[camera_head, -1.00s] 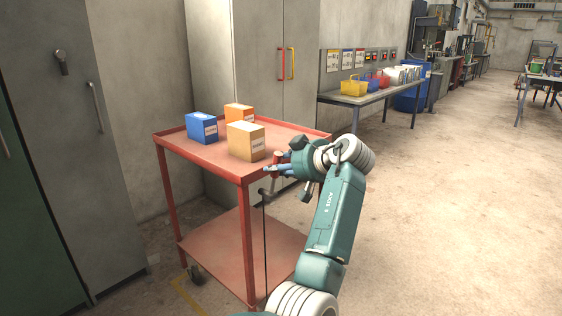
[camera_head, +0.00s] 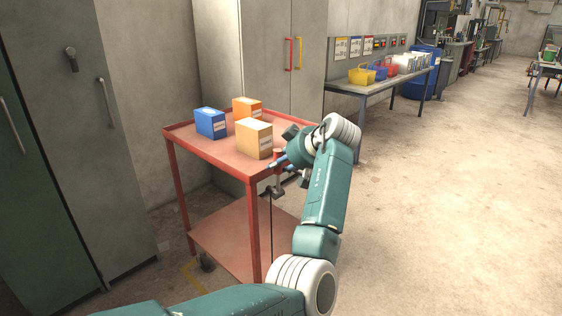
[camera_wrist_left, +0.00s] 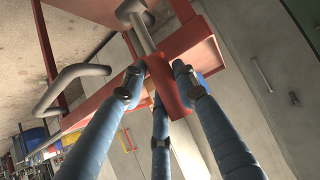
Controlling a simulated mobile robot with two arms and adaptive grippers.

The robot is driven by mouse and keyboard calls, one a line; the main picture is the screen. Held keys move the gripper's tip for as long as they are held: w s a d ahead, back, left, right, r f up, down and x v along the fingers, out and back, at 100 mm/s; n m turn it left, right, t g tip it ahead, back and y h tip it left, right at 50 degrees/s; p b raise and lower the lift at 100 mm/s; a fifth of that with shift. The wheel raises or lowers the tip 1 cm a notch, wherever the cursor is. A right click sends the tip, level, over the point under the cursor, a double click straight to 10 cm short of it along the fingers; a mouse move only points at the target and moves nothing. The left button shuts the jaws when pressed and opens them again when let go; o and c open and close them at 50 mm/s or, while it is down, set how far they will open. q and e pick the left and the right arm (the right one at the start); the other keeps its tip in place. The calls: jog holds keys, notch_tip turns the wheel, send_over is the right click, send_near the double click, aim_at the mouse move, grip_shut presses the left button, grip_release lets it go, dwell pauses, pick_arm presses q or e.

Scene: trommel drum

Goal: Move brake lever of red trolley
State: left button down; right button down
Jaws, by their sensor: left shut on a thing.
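The red trolley (camera_head: 216,150) stands in front of me, its red frame also showing in the wrist view. Its brake lever has a red grip (camera_head: 277,157) at the trolley's near right corner, above a grey metal part and a thin dark rod (camera_head: 270,230) running down. My left gripper (camera_head: 280,164), with blue fingers, is shut around this red grip. In the left wrist view the red grip (camera_wrist_left: 167,86) lies between my blue fingers (camera_wrist_left: 161,88), with a grey rod (camera_wrist_left: 142,32) beyond it. My right gripper is not in view.
A blue box (camera_head: 210,123), an orange box (camera_head: 246,107) and a tan box (camera_head: 254,139) stand on the trolley top. Grey cabinets (camera_head: 262,60) stand behind, and another (camera_head: 85,130) at left. A bench (camera_head: 385,85) with baskets is farther back. Floor at right is clear.

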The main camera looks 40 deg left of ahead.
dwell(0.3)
pick_arm(q)
jog(key=c, duration=1.3)
grip_release()
jog(key=shift+d, duration=0.1)
jog(key=v, duration=1.2)
